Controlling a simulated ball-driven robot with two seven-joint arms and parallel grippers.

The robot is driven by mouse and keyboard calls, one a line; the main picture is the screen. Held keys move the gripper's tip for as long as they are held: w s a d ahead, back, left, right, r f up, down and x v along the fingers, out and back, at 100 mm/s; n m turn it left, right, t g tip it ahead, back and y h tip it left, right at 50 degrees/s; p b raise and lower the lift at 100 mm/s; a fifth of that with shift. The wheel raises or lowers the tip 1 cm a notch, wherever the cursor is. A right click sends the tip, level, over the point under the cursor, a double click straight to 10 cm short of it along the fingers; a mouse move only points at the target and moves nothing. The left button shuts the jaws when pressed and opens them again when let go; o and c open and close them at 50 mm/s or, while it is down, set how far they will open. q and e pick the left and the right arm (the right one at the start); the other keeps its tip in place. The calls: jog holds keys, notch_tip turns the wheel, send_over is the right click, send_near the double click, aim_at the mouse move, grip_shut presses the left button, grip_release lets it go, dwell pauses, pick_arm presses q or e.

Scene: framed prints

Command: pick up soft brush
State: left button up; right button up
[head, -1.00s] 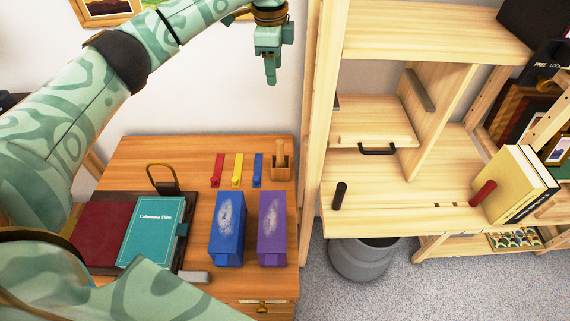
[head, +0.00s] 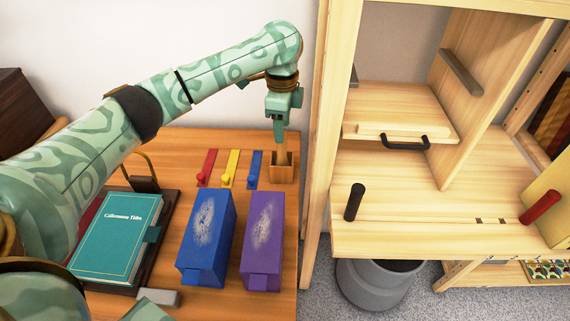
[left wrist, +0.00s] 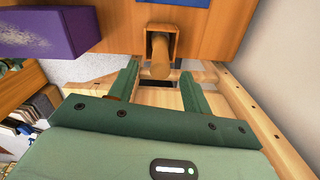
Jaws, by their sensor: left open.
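The soft brush (head: 283,156) appears to be the pale wooden handle standing upright in a small wooden holder (head: 283,175) at the back right of the desk; its bristles are hidden. My left gripper (head: 279,138) points down directly over it, with its fingertips at the top of the handle. In the left wrist view the brush handle (left wrist: 160,60) shows between the two open fingers (left wrist: 158,88), apart from both as far as I can see. My right gripper is not in view.
Red (head: 206,168), yellow (head: 230,168) and blue (head: 254,170) small pieces lie left of the holder. A blue box (head: 207,240) and a purple box (head: 263,240) stand in front. A teal book (head: 115,240) lies left. The shelf post (head: 317,150) rises close on the right.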

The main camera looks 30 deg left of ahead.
aim_at(282, 155)
pick_arm(q)
notch_tip(282, 155, down, 7)
jog(key=b, duration=0.5)
jog(key=shift+a, duration=0.1)
jog(key=shift+r, duration=0.2)
jog(key=shift+c, duration=0.7)
grip_shut()
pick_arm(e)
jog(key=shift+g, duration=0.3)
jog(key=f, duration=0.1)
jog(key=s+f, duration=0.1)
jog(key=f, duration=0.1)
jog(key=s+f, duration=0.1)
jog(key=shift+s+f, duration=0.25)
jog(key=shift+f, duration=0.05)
